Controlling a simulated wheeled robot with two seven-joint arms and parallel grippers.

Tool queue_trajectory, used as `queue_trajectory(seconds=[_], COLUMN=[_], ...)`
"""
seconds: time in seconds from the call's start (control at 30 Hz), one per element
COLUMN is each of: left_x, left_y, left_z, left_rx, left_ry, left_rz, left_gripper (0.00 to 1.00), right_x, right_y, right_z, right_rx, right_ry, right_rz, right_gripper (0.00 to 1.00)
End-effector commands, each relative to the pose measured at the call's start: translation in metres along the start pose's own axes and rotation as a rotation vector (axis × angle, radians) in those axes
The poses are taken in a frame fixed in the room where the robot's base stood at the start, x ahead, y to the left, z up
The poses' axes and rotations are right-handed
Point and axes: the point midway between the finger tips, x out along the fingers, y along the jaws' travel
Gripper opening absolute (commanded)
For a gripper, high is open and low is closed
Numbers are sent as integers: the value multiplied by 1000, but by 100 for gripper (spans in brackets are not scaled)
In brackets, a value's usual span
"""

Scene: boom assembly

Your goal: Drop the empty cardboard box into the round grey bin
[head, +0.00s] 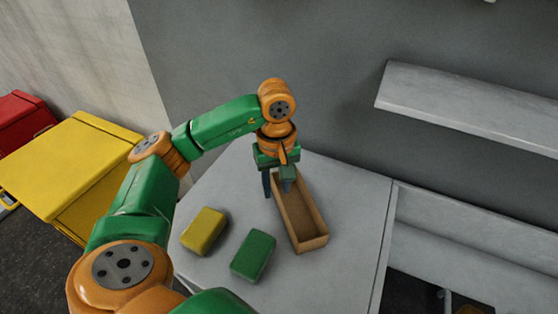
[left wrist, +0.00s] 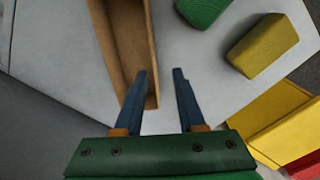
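The open, empty cardboard box (head: 311,243) is long and brown and stands on the light grey table. My left gripper (head: 277,193) is over its far end, pointing down, with its fingers apart. In the left wrist view, one blue finger of the gripper (left wrist: 160,73) overlaps the cardboard box (left wrist: 126,45), and the other is outside its side wall. I cannot tell whether either finger touches the wall. The round grey bin is not in view. My right gripper is not in view.
A yellow block (head: 203,231) and a green block (head: 253,255) lie on the table (head: 345,200) left of the box. A yellow case (head: 72,165) and a red case (head: 22,118) stand at the left. A grey shelf (head: 470,105) is on the wall at the right.

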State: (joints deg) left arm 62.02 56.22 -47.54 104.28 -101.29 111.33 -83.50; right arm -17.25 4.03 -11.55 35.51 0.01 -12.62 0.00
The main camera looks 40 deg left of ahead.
Motion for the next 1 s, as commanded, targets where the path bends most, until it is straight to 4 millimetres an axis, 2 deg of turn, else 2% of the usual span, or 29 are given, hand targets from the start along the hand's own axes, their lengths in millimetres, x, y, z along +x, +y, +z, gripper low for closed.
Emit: queue_trajectory(seconds=[0.17,0.3,0.4,0.5,0.67,0.8,1.0], left_x=[19,44,64,71,71,71,71], left_y=[-1,-2,-1,0,0,0,0], left_z=[2,8,7,7,7,7,7], left_rx=[-3,-2,-4,-3,-2,-2,-2], left_ry=[-11,-12,-10,-7,-6,-7,-7], left_rz=[-6,-7,-3,0,1,1,1], left_gripper=[39,39,39,39,39,1,0], right_x=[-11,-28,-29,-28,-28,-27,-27], right_y=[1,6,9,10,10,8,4], right_z=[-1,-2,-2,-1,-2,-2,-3], right_rx=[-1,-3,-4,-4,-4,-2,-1], right_ry=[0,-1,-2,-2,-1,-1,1], right_rz=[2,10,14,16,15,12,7], right_gripper=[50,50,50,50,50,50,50])
